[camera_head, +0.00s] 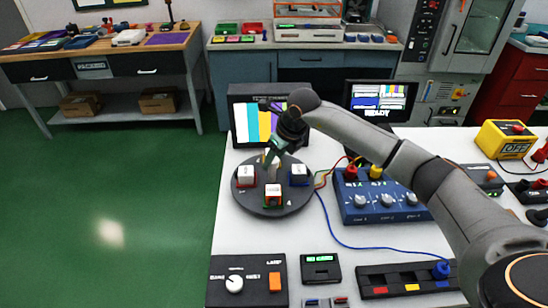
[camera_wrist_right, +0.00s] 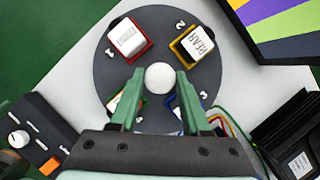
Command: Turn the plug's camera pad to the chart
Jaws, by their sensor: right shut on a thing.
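A dark round turntable (camera_head: 262,207) carries several white blocks on coloured bases. Green-based and blue-based blocks are partly hidden behind my fingers. The chart (camera_head: 256,122), with colour bars, shows on a screen behind the turntable; its corner shows in the wrist view (camera_wrist_right: 285,30). My right gripper (camera_wrist_right: 160,76) is shut on the white round knob (camera_wrist_right: 160,79) at the turntable's centre. My left gripper is out of view.
A monitor reading READY (camera_head: 380,99) stands right of the chart. A blue box with knobs (camera_head: 383,202) sits right of the turntable, with wires beside it. A black switch panel (camera_head: 247,282) lies in front.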

